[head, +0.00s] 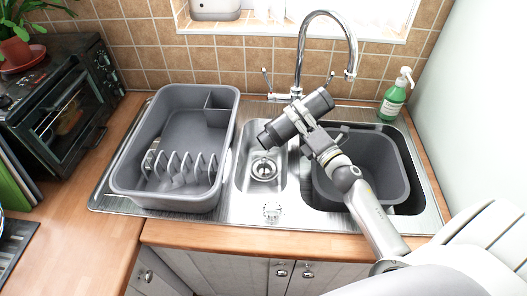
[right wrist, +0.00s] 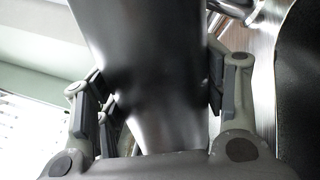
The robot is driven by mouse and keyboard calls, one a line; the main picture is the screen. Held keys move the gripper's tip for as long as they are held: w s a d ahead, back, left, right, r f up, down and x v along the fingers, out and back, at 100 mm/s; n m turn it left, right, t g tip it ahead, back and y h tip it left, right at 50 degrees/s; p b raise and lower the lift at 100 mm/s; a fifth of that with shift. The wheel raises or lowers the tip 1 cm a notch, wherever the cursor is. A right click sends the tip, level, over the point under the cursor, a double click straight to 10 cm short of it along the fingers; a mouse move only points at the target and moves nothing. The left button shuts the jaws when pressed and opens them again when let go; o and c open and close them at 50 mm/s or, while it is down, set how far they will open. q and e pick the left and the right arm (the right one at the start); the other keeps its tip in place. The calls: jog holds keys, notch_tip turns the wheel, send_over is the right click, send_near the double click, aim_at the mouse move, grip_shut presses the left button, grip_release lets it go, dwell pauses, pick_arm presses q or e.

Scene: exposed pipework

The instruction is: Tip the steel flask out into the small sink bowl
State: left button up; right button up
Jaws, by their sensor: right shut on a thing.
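The steel flask (head: 285,123) is dark grey and is held by my right gripper (head: 308,125) above the sink. It is tilted, with its lower left end over the small sink bowl (head: 247,181) and its other end higher to the right. In the right wrist view the flask (right wrist: 150,60) lies between the two fingers of the gripper (right wrist: 160,95), which are closed on its sides. The small bowl has a round drain strainer in its floor. Whether anything flows from the flask cannot be told. My left gripper is not in view.
A grey dish rack (head: 172,108) stands left of the small bowl. A grey tub (head: 398,170) fills the large basin at right. The chrome tap (head: 301,55) rises behind the flask. A green soap bottle (head: 393,101) stands at the back right.

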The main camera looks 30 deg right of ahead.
aim_at(285, 117)
jog(key=shift+a+r+n, duration=0.35)
jog(key=shift+r+n, duration=0.15)
jog(key=shift+a+r+n+y+p, duration=0.4)
jog(key=shift+a+r+n+p, duration=0.5)
jog(key=shift+n+p, duration=0.25)
jog(key=shift+w+a+r+n+p, duration=0.1)
jog(key=shift+a+r+n+p, duration=0.25)
jog(key=shift+a+n, duration=0.25)
jog(key=shift+a+r+n+p, duration=0.3)
jog(key=shift+a+n+p, duration=0.1)
jog(key=shift+n, duration=0.25)
jog(key=shift+a+f, duration=0.1)
jog(key=shift+a, duration=0.05)
